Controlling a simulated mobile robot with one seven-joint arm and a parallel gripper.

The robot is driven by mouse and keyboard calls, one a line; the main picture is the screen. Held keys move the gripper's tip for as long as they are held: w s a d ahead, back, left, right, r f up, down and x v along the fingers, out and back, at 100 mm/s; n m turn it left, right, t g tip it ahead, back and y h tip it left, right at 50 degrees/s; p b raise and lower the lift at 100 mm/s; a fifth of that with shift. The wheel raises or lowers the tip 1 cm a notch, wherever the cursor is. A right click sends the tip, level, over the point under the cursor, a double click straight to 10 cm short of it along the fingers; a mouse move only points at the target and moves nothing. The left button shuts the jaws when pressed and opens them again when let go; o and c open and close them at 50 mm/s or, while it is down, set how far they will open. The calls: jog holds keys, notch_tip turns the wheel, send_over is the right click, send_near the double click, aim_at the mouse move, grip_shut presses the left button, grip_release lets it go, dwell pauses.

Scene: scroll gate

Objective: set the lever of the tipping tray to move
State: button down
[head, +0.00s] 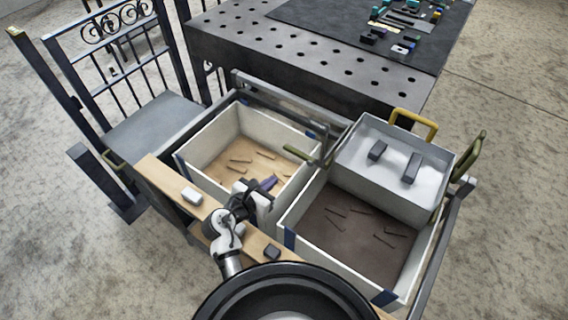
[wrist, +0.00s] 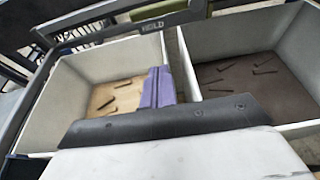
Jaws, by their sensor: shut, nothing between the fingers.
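The tipping tray (head: 350,170) is a pale metal tray at the right, above the back of the right bin, with two dark blocks lying in it. An olive-green bar (head: 327,143) stands at its left side; I cannot tell whether this is the lever or a handle. No MOVE label is readable. My gripper (head: 269,184), with purple fingers, is shut and empty over the left bin, apart from the tray. Its fingers (wrist: 157,86) also show in the wrist view.
The left bin (head: 195,150) has a tan floor, the right bin (head: 290,228) a dark one; both hold several thin sticks. A wooden ledge (head: 168,182) carries a white block (head: 191,196). A perforated dark table (head: 270,55) stands behind. An iron gate (head: 115,50) is at the left.

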aim_at(299, 154)
jog(key=b+x, duration=0.2)
jog(key=x, duration=0.1)
jog(key=b+x, duration=0.2)
jog(key=x, duration=0.1)
jog(key=b+x, duration=0.3)
jog(key=shift+w+d+f, duration=0.15)
jog(key=shift+w+f, duration=0.05)
jog(key=shift+f, duration=0.2)
notch_tip(299, 154, up, 4)
jog(key=shift+w+r+p, duration=0.15)
jog(key=shift+r+p, duration=0.1)
jog(key=shift+p, duration=0.45)
jog(key=shift+w, duration=0.1)
jog(key=shift+r, duration=0.1)
